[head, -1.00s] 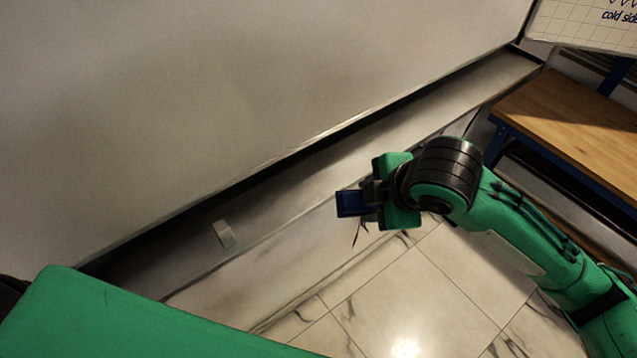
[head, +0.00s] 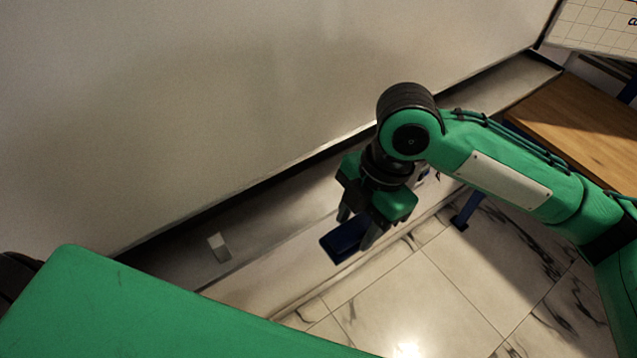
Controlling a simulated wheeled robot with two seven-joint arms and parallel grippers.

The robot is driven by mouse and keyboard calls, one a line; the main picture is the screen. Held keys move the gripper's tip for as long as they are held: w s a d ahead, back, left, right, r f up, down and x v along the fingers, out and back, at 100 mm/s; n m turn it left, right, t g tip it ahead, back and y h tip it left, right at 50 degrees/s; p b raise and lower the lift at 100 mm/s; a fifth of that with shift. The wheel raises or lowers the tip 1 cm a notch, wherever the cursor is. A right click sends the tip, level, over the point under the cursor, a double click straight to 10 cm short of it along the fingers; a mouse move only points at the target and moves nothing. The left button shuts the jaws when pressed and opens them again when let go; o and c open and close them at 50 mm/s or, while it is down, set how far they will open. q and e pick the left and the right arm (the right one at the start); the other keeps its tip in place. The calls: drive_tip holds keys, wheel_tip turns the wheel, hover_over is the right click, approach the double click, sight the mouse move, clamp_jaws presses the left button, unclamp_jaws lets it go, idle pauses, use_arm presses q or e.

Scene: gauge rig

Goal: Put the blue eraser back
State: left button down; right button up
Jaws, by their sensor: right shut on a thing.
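The blue eraser (head: 342,242) is a dark blue block. My right gripper (head: 357,230) points down and is shut on it, with a finger on either side. The eraser hangs in front of the long grey tray (head: 285,205) under the whiteboard (head: 220,100). In the picture it overlaps the tray's front edge and the floor; I cannot tell its exact height. My left gripper is not in view.
A small light grey block (head: 219,247) lies in the tray, left of the eraser. A wooden bench (head: 575,120) with blue legs stands at the right. The tray between the block and my right gripper looks clear. Marble tiles (head: 400,300) cover the floor.

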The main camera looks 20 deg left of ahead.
drive_tip(key=w+a+p, duration=0.1)
drive_tip(key=w+a, duration=0.1)
drive_tip(key=a, duration=0.1)
drive_tip(key=w+a+p, duration=0.1)
drive_tip(key=w+a, duration=0.1)
drive_tip(key=w+a+p, duration=0.1)
drive_tip(key=w+a, duration=0.1)
drive_tip(key=a, duration=0.1)
drive_tip(key=shift+w+a, duration=0.3)
drive_tip(key=shift+w, duration=0.05)
wheel_tip(320, 180, down, 3)
drive_tip(key=p, duration=0.2)
drive_tip(key=shift+d+p, duration=0.1)
drive_tip(key=shift+p, duration=0.2)
drive_tip(key=shift+f, duration=0.25)
drive_tip(key=o, duration=0.9)
drive_tip(key=b+v, duration=0.4)
drive_tip(key=v, duration=0.8)
drive_tip(key=shift+b, duration=0.35)
